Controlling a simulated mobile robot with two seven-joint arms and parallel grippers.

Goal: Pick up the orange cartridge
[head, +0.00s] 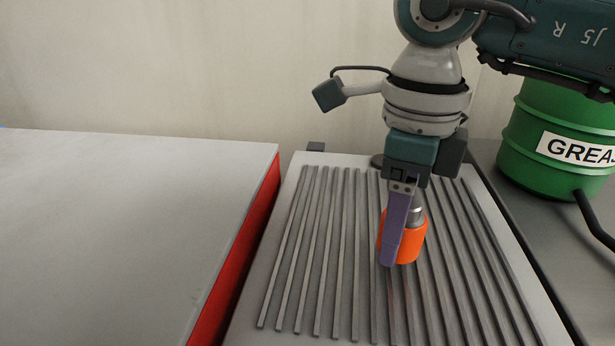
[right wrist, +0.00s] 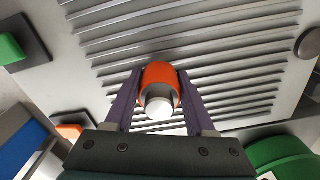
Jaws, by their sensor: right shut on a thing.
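The orange cartridge (head: 411,240) has a grey metal cap and stands upright at the ribbed grey plate (head: 340,259). I cannot tell whether its base touches the ribs. My right gripper (head: 399,250) points down with its purple fingers on both sides of the cartridge, shut on it. In the head view one finger hides part of the cartridge's left side. In the right wrist view the cartridge (right wrist: 160,88) sits between the two fingers, its pale cap facing the camera. My left gripper is not in view.
A green grease drum (head: 553,140) stands at the right on a grey surface. A pale table with a red side (head: 237,258) lies to the left of the plate. A cream wall is behind. The plate's ribs left of the cartridge are clear.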

